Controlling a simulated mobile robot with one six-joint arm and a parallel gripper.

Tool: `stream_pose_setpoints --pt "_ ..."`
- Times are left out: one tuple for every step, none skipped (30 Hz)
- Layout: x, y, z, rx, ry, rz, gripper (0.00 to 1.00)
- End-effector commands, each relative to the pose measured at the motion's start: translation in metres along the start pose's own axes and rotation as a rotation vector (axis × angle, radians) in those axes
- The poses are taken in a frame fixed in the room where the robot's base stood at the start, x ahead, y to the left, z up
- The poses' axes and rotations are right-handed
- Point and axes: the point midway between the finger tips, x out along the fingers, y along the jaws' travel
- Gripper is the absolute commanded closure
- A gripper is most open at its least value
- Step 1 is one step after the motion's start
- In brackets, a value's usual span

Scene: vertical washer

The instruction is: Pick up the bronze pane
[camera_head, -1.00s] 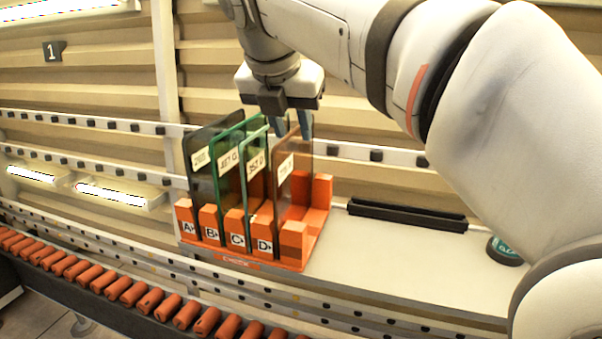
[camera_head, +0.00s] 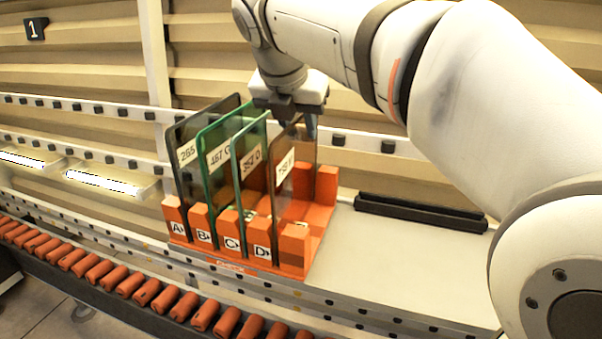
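The bronze pane (camera_head: 293,178) is a brownish see-through sheet with a white label. It stands upright in the slot marked D of the orange rack (camera_head: 318,218). My gripper (camera_head: 294,128) points down at the pane's top edge. One finger shows to the right of the pane's top. The other finger is mostly hidden behind the panes. The fingers look apart, with no clear grip on the pane. The pane still sits in the rack.
A dark grey pane (camera_head: 184,177) and two green panes, one (camera_head: 216,184) in slot B and one (camera_head: 248,186) in slot C, stand close to the left. A black bar (camera_head: 420,212) lies on the otherwise clear shelf (camera_head: 400,260) to the right. Orange rollers (camera_head: 150,301) run in front.

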Motion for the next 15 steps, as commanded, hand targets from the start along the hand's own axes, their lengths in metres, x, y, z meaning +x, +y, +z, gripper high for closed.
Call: stream_pose_setpoints --pt "0.0067 -0.0006 -0.0003 0.001 0.002 -0.002 0.69" --pt "0.0094 -0.0004 -0.0001 0.001 0.001 -0.001 0.69" --pt "0.0123 -0.0004 -0.0002 0.000 0.001 -0.001 0.69" --pt "0.0137 -0.0004 -0.0003 0.000 0.001 -0.001 0.69" --pt "0.0147 -0.0004 -0.0003 0.000 0.001 -0.001 0.69" --pt "0.0152 -0.0004 -0.0003 0.000 0.001 -0.001 0.69" --pt "0.0153 -0.0004 -0.0003 0.000 0.001 0.000 0.69" --pt "0.0152 -0.0004 -0.0002 0.001 0.000 0.000 0.69" --pt "0.0151 -0.0004 -0.0002 0.001 0.000 0.000 0.69" --pt "0.0151 -0.0005 -0.0001 0.001 0.000 0.000 0.69" --pt "0.0151 -0.0005 -0.0001 0.001 0.000 0.000 0.69" --pt "0.0150 -0.0006 -0.0001 0.001 0.000 0.000 0.69" --pt "0.0150 -0.0006 -0.0001 0.001 0.000 -0.001 0.69" --pt "0.0150 -0.0006 -0.0001 0.001 0.000 -0.001 0.69" --pt "0.0151 -0.0007 -0.0001 0.001 0.000 -0.001 0.69"
